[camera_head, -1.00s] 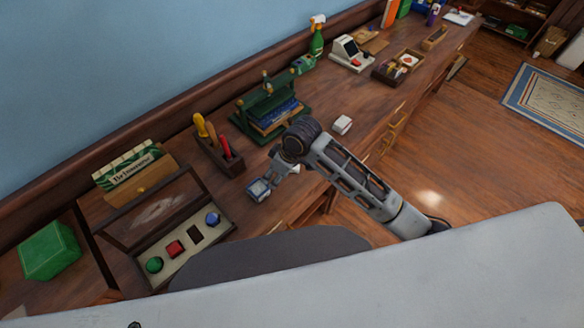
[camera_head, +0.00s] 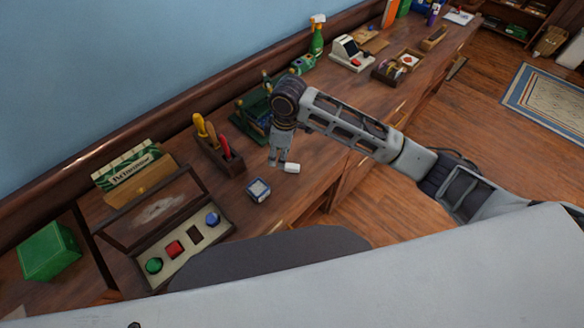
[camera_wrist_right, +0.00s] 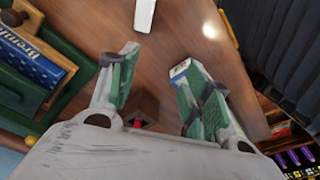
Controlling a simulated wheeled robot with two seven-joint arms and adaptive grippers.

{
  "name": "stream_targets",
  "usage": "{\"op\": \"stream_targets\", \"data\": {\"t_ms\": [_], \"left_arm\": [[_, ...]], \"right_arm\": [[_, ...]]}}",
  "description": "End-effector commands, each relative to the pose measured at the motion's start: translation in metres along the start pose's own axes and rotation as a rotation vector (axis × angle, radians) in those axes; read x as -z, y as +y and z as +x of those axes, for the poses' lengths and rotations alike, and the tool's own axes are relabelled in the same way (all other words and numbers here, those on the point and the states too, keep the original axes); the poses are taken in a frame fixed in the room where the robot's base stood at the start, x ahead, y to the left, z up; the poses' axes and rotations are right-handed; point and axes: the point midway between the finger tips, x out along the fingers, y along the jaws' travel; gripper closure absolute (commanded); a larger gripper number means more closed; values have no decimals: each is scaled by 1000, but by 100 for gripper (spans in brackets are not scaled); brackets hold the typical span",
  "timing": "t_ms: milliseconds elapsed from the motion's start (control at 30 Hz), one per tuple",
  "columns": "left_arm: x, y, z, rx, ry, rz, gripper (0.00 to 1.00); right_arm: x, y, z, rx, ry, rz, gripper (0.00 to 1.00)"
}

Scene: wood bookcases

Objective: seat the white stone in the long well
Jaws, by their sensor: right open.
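A small white block (camera_head: 292,168), which looks like the white stone, lies on the desk just right of my right gripper's fingertips (camera_head: 278,162). In the right wrist view, the right gripper (camera_wrist_right: 155,65) has its fingers spread, with nothing held between them. A white block (camera_wrist_right: 145,14) shows at that view's top edge, beyond the fingertips; I cannot tell whether it is the same one. The tray (camera_head: 172,252) at the left holds green, red and blue stones, and its dark long well (camera_head: 195,234) is empty. My left gripper is not in view.
Behind are a tool holder (camera_head: 222,158) and a green book rack (camera_head: 243,115), close to the right wrist. A spray bottle (camera_head: 317,38) and a card machine (camera_head: 350,53) stand farther along.

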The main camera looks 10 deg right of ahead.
Motion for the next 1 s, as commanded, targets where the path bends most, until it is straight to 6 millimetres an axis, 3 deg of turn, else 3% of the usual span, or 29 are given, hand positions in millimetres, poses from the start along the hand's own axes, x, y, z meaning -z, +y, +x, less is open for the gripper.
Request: {"op": "stream_targets", "data": {"t_ms": [433,1000], "left_arm": [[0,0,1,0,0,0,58],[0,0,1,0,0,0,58]], "right_arm": [[-20,32,-29,-7,-117,-43,51],[-23,35,-32,-3,-133,-48,51]]}}
